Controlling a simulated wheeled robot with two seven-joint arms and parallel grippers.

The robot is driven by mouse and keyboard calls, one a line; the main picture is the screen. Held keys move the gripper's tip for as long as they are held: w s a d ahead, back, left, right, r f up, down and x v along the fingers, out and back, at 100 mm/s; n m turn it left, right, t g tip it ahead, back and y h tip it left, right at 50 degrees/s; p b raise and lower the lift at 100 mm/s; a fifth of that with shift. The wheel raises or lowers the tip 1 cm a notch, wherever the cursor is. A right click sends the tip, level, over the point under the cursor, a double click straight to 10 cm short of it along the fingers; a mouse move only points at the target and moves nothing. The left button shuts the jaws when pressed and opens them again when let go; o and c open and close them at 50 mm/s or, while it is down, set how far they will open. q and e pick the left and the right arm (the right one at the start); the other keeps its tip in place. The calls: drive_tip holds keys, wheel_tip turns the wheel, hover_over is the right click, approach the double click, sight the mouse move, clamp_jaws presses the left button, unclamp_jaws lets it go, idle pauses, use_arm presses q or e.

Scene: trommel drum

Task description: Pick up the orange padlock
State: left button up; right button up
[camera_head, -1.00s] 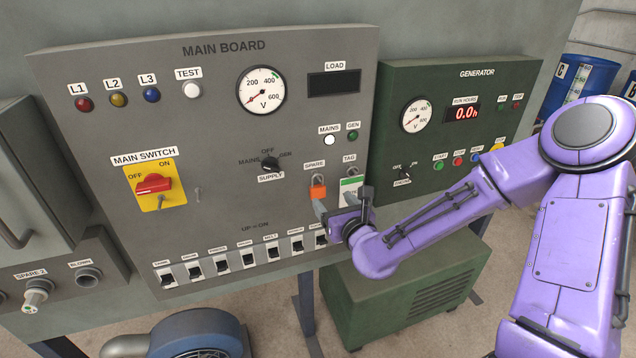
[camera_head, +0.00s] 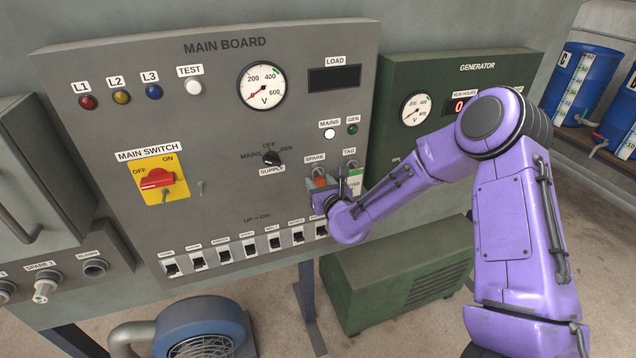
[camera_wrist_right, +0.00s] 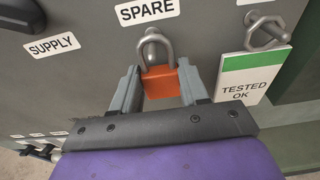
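The orange padlock (camera_head: 320,182) hangs by its grey shackle on a hook under the SPARE label of the main board. It also shows in the right wrist view (camera_wrist_right: 166,82), upright, with its body between the two fingers. My right gripper (camera_head: 318,186) is at the padlock, its fingers open to either side of it. In the head view the gripper hides part of the padlock. My left gripper is not in view.
A TESTED OK tag (camera_wrist_right: 247,76) hangs from a hook just right of the padlock, close to the right finger. The supply knob (camera_head: 271,158) is to the left. A row of breaker switches (camera_head: 248,252) lies below. The green generator panel (camera_head: 400,75) stands to the right.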

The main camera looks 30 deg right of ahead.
drive_tip(key=c, duration=0.3)
drive_tip(key=shift+w+r+b, duration=0.1)
drive_tip(key=shift+r+b, duration=0.2)
drive_tip(key=shift+r, duration=0.2)
drive_tip(key=shift+s+r, duration=0.15)
drive_tip(key=shift+s, duration=0.2)
drive_tip(key=f+p+v, duration=0.2)
drive_tip(key=p+v, duration=0.5)
drive_tip(key=v, duration=1)
drive_tip(key=shift+s+a+f+p, duration=0.25)
drive_tip(key=shift+p, duration=0.05)
drive_tip(key=shift+r+p, duration=0.45)
drive_tip(key=shift+a, duration=0.1)
